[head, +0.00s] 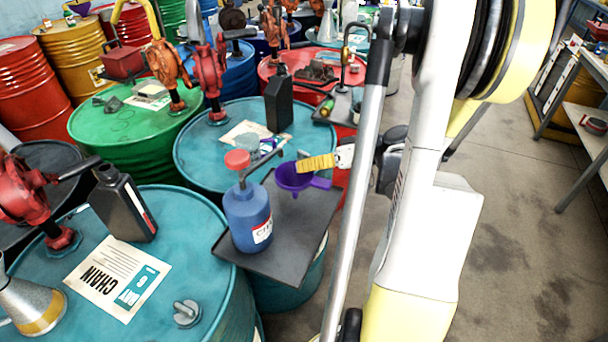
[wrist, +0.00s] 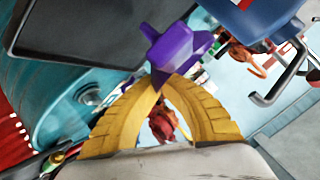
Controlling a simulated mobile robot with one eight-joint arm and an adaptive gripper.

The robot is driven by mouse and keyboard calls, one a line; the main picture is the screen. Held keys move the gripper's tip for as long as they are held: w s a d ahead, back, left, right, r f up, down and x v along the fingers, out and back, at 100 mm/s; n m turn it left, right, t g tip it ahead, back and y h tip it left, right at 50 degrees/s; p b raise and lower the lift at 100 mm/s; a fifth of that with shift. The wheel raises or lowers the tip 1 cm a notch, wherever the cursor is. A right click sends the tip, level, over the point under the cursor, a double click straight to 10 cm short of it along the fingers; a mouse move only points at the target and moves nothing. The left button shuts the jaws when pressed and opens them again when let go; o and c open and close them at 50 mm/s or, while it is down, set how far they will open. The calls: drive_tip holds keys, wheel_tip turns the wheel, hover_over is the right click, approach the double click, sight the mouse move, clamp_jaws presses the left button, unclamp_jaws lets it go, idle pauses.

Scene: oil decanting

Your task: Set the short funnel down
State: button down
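The short funnel (head: 292,179) is purple, with a tab on its right side, and appears over the far end of a dark tray (head: 287,230). My gripper (head: 303,164) reaches in from the right with its yellow fingers at the funnel's rim. In the wrist view, the curved fingers (wrist: 160,84) come together at the purple funnel (wrist: 178,48), which sits at their tips. They look shut on it. Whether the funnel touches the tray (wrist: 95,22) is hard to tell.
A blue bottle (head: 247,215) with a red pump top stands on the tray's left part. Teal drums (head: 212,160) stand to the left, with a black bottle (head: 279,100) on one. The tray's near right part is bare. Open floor (head: 530,230) lies right of my arm.

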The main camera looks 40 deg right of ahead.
drive_tip(key=shift+f, duration=0.7)
drive_tip(key=shift+f, duration=0.15)
drive_tip(key=c, duration=1.6)
unclamp_jaws()
drive_tip(key=shift+r, duration=0.2)
drive_tip(key=p+v, duration=0.3)
drive_tip(key=v, duration=0.9)
